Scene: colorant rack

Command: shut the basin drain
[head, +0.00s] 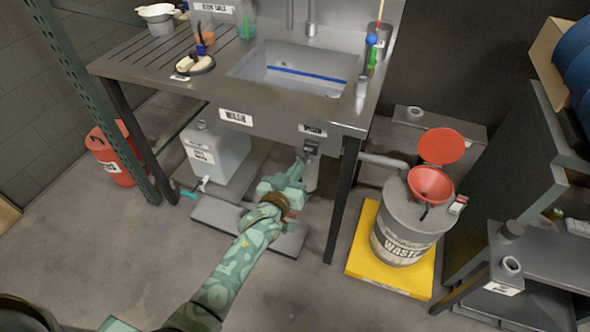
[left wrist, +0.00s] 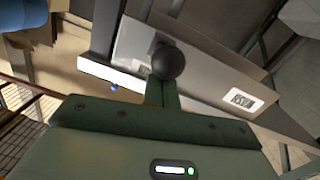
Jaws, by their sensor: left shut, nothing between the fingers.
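The basin (head: 322,62) is a metal sink set in the bench top, with a blue line along its inner wall. Below its front edge, under a small white label (head: 313,131), is a dark fitting (head: 311,147) that looks like the drain handle. My left gripper (head: 300,168) is shut and empty just below this fitting. In the left wrist view a round dark knob (left wrist: 168,62) stands right at the tips of my shut fingers (left wrist: 161,92). I cannot tell whether they touch. The drain opening itself is hard to make out. My right gripper is not in view.
A white canister (head: 215,150) stands under the bench at left. A bench leg (head: 343,200) is right of my gripper. A grey waste drum (head: 400,220) with a red funnel (head: 431,184) stands on a yellow tray (head: 362,262), joined by a pipe. The floor in front is clear.

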